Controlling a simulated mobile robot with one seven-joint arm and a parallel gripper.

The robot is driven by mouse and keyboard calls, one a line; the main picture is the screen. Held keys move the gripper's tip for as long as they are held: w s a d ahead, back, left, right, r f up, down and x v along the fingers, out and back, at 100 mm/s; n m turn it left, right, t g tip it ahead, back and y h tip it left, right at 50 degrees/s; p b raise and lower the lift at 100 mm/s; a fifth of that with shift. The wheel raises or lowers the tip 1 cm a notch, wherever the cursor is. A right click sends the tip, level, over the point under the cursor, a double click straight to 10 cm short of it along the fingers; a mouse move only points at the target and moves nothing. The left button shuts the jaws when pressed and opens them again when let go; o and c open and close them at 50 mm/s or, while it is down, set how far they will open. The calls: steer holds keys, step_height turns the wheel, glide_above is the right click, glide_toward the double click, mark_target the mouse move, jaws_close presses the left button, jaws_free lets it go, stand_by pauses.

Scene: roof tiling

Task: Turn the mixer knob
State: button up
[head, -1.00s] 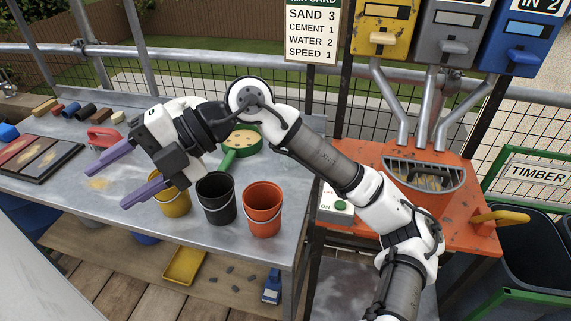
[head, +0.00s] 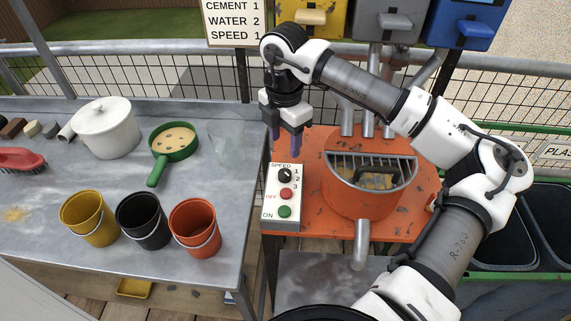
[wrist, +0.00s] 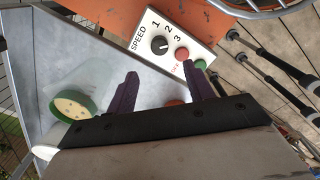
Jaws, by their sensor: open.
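The mixer knob (head: 285,175) is a small black dial on the white control panel (head: 272,213), under the word SPEED with marks 1, 2 and 3 at its right. Below it are a red OFF button (head: 286,194) and a green ON button (head: 285,211). The knob also shows in the wrist view (wrist: 159,45), just beyond the fingertips; its exact setting is too small to read surely. My gripper (head: 287,143) hangs fingers-down above the panel, just behind the knob in the head view. Its purple fingers (wrist: 161,72) are apart and empty, not touching the knob.
The orange mixer (head: 350,200) with a grated drum stands right of the panel. A card (head: 235,22) reads CEMENT 1, WATER 2, SPEED 1. On the grey bench are yellow, black and orange buckets (head: 195,230), a green sieve (head: 174,142), a white pot (head: 105,130) and a clear container (head: 230,143).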

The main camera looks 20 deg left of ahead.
mark_target(285, 173)
step_height(285, 173, down, 11)
steer(key=shift+r+p, duration=0.2)
steer(key=shift+p, duration=0.9)
steer(key=c, duration=1)
steer(key=shift+o, duration=0.2)
steer(key=shift+f+b, duration=0.1)
steer(key=shift+b, duration=0.4)
steer(key=n+b, duration=0.1)
steer(key=b, duration=0.1)
steer(key=n+b, duration=0.2)
steer(key=shift+w+f, duration=0.1)
steer(key=shift+f, duration=0.15)
steer(key=n+b, duration=0.5)
steer(key=b, duration=0.1)
steer(key=shift+b, duration=0.35)
steer(key=n+b, duration=0.3)
steer(key=n, duration=0.1)
steer(key=shift+r+n, duration=0.15)
steer(key=shift+n, duration=0.25)
steer(key=n+b, duration=0.2)
steer(key=n, duration=0.3)
steer(key=shift+r+b, duration=0.15)
steer(key=shift+b, duration=0.15)
